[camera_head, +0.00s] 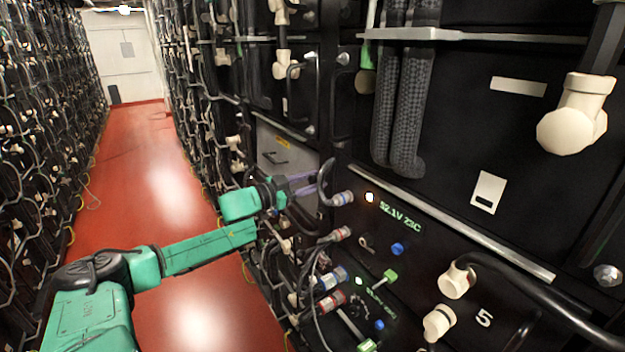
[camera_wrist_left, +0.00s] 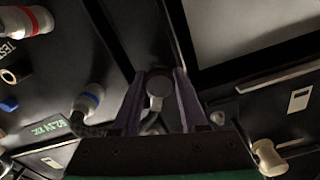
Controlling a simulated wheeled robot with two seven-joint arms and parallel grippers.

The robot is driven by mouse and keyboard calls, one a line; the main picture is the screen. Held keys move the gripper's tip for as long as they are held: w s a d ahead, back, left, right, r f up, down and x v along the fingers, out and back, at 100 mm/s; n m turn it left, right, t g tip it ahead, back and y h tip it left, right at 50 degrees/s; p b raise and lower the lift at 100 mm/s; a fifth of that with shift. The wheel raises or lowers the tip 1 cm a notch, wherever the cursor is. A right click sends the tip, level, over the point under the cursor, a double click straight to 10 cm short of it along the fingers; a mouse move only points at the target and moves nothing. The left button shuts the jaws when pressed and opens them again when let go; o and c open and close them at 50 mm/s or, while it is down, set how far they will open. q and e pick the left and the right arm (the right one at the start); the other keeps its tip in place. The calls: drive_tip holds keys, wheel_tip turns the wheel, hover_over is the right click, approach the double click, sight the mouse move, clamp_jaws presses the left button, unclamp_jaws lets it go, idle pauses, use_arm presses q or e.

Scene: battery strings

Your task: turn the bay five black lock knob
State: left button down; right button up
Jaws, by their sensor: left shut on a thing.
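My left gripper (camera_head: 303,187) reaches in from the left to the black rack front, beside a bay with a green readout (camera_head: 400,216). In the left wrist view its two purple fingers (camera_wrist_left: 157,95) are closed on a round dark knob (camera_wrist_left: 158,84), which sits between the fingertips. In the head view the knob cannot be made out behind the fingers and a black cable loop. I cannot tell how far the knob is turned. A white number 5 (camera_head: 484,318) is on the panel at the lower right. My right gripper is not in view.
A thick black cable with a blue-and-white connector (camera_head: 342,198) lies close to the fingers; the connector also shows in the left wrist view (camera_wrist_left: 91,96). More cables and red and blue connectors hang below. A red-floored aisle (camera_head: 165,170) runs between racks.

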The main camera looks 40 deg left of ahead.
use_arm(q)
drive_tip(key=m, duration=0.5)
drive_tip(key=shift+f+m+b, duration=0.15)
drive_tip(key=shift+m+b, duration=0.15)
drive_tip(key=m+b, duration=0.1)
drive_tip(key=m, duration=0.2)
drive_tip(key=shift+f+m, duration=0.1)
drive_tip(key=shift+m, duration=0.2)
drive_tip(key=shift+m+b, duration=1.1)
drive_tip(key=shift+m, duration=0.6)
drive_tip(key=shift+c, duration=2.2)
unclamp_jaws()
drive_tip(key=shift+s, duration=0.1)
